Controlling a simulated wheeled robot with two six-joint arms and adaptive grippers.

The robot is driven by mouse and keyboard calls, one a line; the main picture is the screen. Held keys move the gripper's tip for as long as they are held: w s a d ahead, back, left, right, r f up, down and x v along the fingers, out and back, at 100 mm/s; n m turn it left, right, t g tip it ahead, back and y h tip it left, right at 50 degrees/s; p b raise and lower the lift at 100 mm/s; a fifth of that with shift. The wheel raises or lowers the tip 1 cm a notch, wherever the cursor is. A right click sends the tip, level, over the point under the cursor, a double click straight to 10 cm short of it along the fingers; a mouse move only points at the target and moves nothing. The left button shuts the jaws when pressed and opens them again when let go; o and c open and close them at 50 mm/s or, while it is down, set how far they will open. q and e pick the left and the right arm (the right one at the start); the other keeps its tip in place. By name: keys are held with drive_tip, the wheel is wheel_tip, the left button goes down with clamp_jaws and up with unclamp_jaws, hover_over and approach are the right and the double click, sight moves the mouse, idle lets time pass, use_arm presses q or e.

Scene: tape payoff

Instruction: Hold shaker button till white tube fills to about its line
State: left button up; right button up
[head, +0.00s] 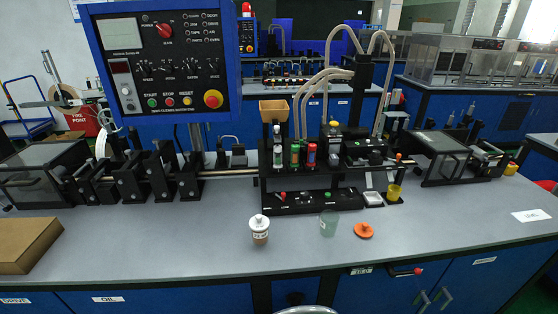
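A black station stands mid-bench. A tube with a white-topped, pale body (277,150) stands upright in its rack, left of a green tube (294,155) and a red tube (311,154). The level in the pale tube and any fill line are too small to read. A wooden hopper (273,111) sits above the tubes. The front of the station has a red control (282,196) and a green button (327,195); I cannot tell which one is the shaker button. Neither of my grippers is in the head view.
A white-lidded jar (260,230), a clear greenish cup (328,224) and an orange lid (364,230) stand before the station. A cardboard box (28,245) lies at left. A blue control panel (160,60) hangs at upper left.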

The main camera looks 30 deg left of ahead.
use_arm(q)
clamp_jaws()
idle(1.1)
